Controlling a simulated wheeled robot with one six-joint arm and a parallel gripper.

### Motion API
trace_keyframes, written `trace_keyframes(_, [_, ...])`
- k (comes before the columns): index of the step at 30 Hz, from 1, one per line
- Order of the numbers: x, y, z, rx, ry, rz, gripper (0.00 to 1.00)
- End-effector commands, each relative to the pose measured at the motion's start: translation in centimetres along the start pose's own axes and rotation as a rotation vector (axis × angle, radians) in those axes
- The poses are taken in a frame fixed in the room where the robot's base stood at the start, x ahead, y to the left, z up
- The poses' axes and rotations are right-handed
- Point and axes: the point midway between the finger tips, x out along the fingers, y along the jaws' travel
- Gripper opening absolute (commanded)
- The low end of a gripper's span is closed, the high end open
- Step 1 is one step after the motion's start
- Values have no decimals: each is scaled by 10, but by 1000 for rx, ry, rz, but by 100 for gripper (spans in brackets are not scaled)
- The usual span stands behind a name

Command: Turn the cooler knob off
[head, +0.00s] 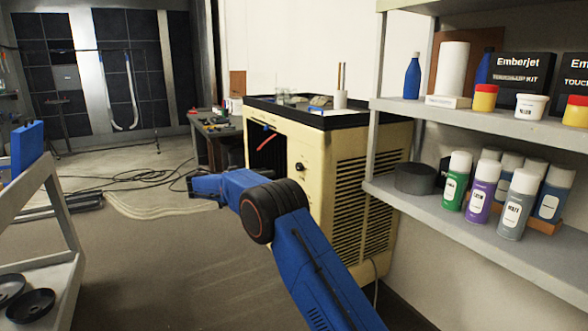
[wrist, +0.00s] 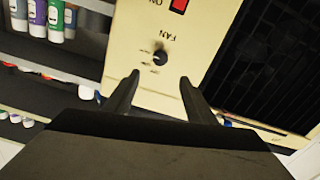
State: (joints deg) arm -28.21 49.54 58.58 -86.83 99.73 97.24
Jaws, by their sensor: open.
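The cooler (head: 355,150) is a cream-coloured cabinet with a dark front opening and slatted side vents, standing beside the shelf in the head view. Its small black knob (head: 300,166) shows on the front panel. In the wrist view the cooler panel (wrist: 205,30) appears upside down, with the black knob (wrist: 160,58) below the word FAN and a red switch (wrist: 178,6) near the word ON. My gripper (wrist: 158,78) is open, its two dark fingers apart and empty. The knob appears between and beyond the fingertips, with no visible contact. The knob's exact setting is too small to read.
A grey shelf (head: 470,225) with spray cans, jars and boxes stands close on the right. A grey cart (head: 62,240) stands at the left. Black cables (head: 125,178) lie on the floor behind. Open floor (head: 160,270) lies between cart and cooler.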

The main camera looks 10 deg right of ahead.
Motion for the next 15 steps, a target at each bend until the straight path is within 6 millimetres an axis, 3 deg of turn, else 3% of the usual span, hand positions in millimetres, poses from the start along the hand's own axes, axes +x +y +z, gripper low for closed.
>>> trace_keyframes(15, [94, 0, 0, -2, -1, 2, 51])
